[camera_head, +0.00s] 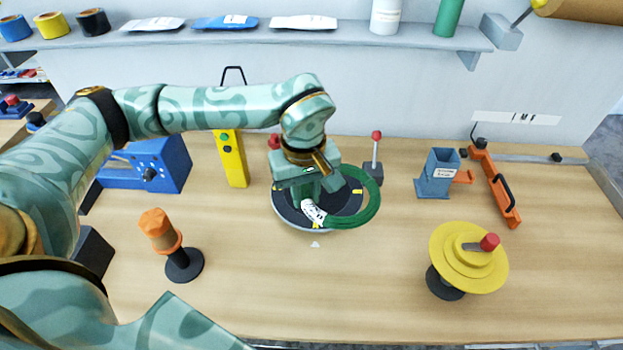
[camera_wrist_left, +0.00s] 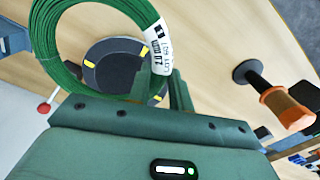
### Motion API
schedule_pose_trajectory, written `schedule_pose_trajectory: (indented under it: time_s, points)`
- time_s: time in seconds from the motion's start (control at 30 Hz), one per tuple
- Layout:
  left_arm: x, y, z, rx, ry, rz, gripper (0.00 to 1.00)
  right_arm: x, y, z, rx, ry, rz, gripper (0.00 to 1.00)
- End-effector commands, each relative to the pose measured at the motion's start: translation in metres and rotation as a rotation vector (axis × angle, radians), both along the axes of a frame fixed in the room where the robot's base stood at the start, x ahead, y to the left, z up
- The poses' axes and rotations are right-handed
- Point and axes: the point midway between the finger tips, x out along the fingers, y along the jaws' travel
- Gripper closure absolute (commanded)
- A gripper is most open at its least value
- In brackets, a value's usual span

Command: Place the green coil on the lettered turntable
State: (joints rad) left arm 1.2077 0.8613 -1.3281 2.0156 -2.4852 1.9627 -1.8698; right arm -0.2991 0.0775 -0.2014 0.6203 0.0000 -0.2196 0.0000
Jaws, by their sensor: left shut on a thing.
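The green coil (camera_head: 372,205) is a ring of green strand with a white printed label (camera_head: 313,213). My left gripper (camera_head: 305,200) is shut on the coil near the label. The left wrist view also shows the coil (camera_wrist_left: 44,40) running up from the fingers (camera_wrist_left: 165,95). The turntable (camera_head: 291,214) is a dark round disc with yellow marks and a light rim, under the gripper. In the head view the coil overlaps its right side and reaches past its edge. In the wrist view the coil appears above the disc (camera_wrist_left: 118,68); the gap is unclear. My right gripper is not in view.
An orange-handled tool (camera_head: 160,230) stands left of the turntable. A yellow reel with a red knob (camera_head: 470,258) stands at right. A yellow upright block (camera_head: 231,158) and a blue machine (camera_head: 150,165) are behind left. The front middle of the bench is clear.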

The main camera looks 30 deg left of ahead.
Motion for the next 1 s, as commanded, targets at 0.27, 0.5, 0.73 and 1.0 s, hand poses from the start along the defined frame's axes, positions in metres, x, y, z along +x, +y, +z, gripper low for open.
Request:
schedule_pose_trajectory:
  time_s: [0.27, 0.5, 0.73, 1.0]
  points:
    - [0.047, 0.050, -0.032, -0.001, -0.001, 0.018, 1.00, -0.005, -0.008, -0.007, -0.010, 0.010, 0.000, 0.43]
    - [0.080, 0.083, -0.078, -0.002, -0.001, 0.011, 1.00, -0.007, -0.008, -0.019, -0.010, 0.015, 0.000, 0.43]
    - [0.091, 0.094, -0.094, -0.001, -0.004, 0.008, 1.00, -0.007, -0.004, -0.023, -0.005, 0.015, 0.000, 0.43]
    - [0.093, 0.096, -0.129, -0.003, -0.001, 0.007, 1.00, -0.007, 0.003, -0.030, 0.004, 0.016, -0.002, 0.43]
